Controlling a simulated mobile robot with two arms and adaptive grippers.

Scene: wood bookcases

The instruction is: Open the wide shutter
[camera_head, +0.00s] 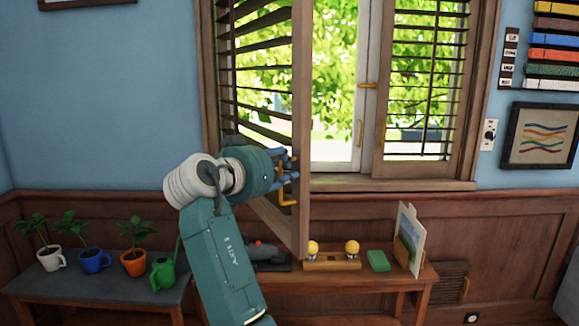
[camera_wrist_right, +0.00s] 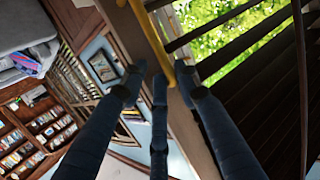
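The wide shutter (camera_head: 301,90) is a brown wooden louvred panel on the left of the window. It stands swung out into the room at an angle. Its yellow handle (camera_head: 284,190) is on the lower part of the free edge; it also shows in the wrist view (camera_wrist_right: 153,35). My right gripper (camera_head: 289,165) is at the handle. In the right wrist view its blue fingers (camera_wrist_right: 158,88) are extended with tips apart, close around the handle's end; firm contact cannot be told. My left gripper is not in view.
A second louvred shutter (camera_head: 428,85) covers the right window side. Below stands a low wooden bench (camera_head: 340,279) with yellow knobs (camera_head: 352,247), a green block (camera_head: 378,261) and a picture card (camera_head: 409,238). Potted plants (camera_head: 134,262) and a green watering can (camera_head: 163,273) stand at left.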

